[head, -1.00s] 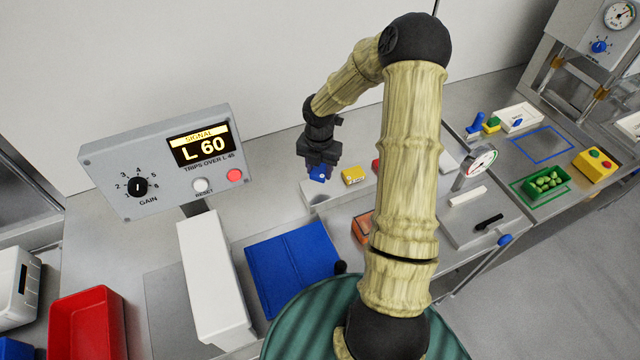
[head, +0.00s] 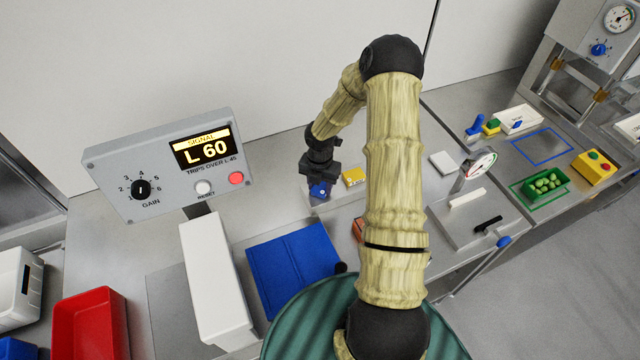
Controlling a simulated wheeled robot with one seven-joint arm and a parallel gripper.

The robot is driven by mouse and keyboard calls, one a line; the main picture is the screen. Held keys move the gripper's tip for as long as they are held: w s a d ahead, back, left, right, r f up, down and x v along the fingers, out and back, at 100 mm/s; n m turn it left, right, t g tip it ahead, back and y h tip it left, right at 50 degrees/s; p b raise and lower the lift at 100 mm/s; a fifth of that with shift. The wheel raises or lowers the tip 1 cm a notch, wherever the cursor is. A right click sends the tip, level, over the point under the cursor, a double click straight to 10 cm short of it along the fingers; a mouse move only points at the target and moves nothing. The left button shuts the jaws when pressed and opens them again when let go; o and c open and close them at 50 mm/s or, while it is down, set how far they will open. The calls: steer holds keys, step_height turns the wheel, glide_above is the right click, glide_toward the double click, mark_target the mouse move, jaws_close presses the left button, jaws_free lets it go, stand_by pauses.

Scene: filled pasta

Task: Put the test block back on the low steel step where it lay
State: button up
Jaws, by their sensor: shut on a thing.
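The test block, a small blue block (head: 320,191), is between the jaws of my gripper (head: 320,180), which is shut on it. The fingers cover most of the block. My gripper points down at the left end of the low steel step (head: 344,197). I cannot tell whether the block touches the step or hangs just above it. A yellow block (head: 354,177) sits on the step just right of my gripper.
The grey signal unit (head: 165,165) reads L 60 and stands left of my gripper. A red bin (head: 90,325) is at the front left.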

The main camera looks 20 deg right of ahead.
mark_target(320, 188)
steer(key=shift+s, duration=0.1)
steer(key=o, duration=1.1)
steer(key=shift+f, duration=0.1)
steer(key=shift+c, duration=0.2)
step_height(320, 188, up, 12)
steer(key=b, duration=0.1)
steer(key=shift+a+r, duration=0.1)
steer(key=shift+r, duration=0.1)
